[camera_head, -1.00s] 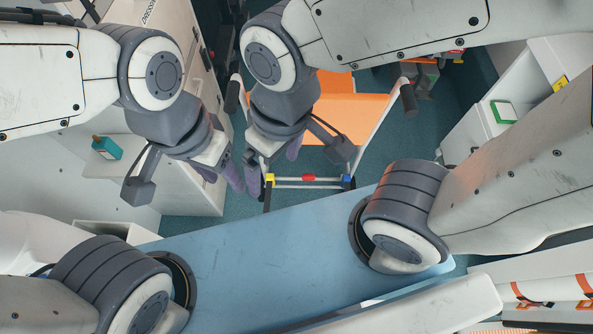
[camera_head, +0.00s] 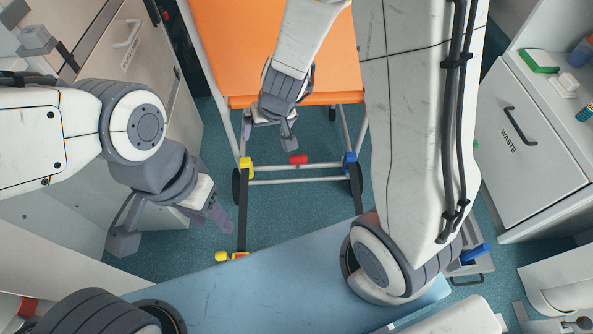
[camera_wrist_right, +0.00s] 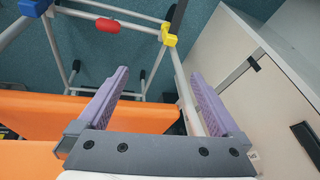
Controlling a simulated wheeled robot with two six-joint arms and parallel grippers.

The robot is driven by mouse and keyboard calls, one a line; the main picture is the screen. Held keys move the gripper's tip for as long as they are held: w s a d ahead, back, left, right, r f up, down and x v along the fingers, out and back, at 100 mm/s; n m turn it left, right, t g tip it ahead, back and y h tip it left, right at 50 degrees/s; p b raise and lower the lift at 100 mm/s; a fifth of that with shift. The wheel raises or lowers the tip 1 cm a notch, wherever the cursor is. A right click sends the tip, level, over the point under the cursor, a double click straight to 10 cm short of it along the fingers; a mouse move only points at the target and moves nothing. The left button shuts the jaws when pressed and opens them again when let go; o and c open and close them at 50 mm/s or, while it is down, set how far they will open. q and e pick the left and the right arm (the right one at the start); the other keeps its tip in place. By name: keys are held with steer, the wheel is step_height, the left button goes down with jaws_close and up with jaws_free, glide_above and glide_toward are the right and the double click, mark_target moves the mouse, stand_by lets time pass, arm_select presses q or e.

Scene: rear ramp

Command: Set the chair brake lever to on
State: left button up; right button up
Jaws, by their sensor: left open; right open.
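The chair (camera_head: 275,50) has an orange seat and a white tube frame with black wheels. A red piece (camera_head: 298,159) sits on its crossbar, between a yellow clamp (camera_head: 246,168) and a blue clamp (camera_head: 350,163). I cannot tell which part is the brake lever. My left gripper (camera_head: 213,208) is open left of the chair.
A grey cabinet (camera_head: 130,60) stands close on the left of the chair. A waste cabinet (camera_head: 520,140) stands on the right. A yellow-ended part (camera_head: 230,256) lies low at the chair's near left. Green floor (camera_head: 300,205) is clear below the crossbar.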

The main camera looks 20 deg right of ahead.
mark_target(298, 157)
steer(key=w+d+f+m+h+b, duration=0.1)
steer(key=w+d+f+b, duration=0.1)
steer(key=f+b, duration=0.3)
steer(key=w+d+f+h+b, duration=0.1)
steer(key=d+f+b, duration=0.4)
steer(key=f, duration=0.6)
steer(key=w+d+f+m+b, duration=0.1)
steer(key=w+d+f+b, duration=0.2)
steer(key=f+b, duration=0.2)
step_height(298, 157, down, 4)
steer(key=shift+d+r+m+h, duration=0.1)
steer(key=shift+d+m+h, duration=0.05)
steer(key=shift+m+h, duration=0.2)
steer(key=shift+w+f+b, duration=0.3)
steer(key=shift+f+b, duration=0.25)
steer(key=shift+b, duration=0.05)
arm_select(q)
step_height(298, 157, down, 19)
steer(key=shift+s, duration=0.15)
arm_select(e)
jaws_close()
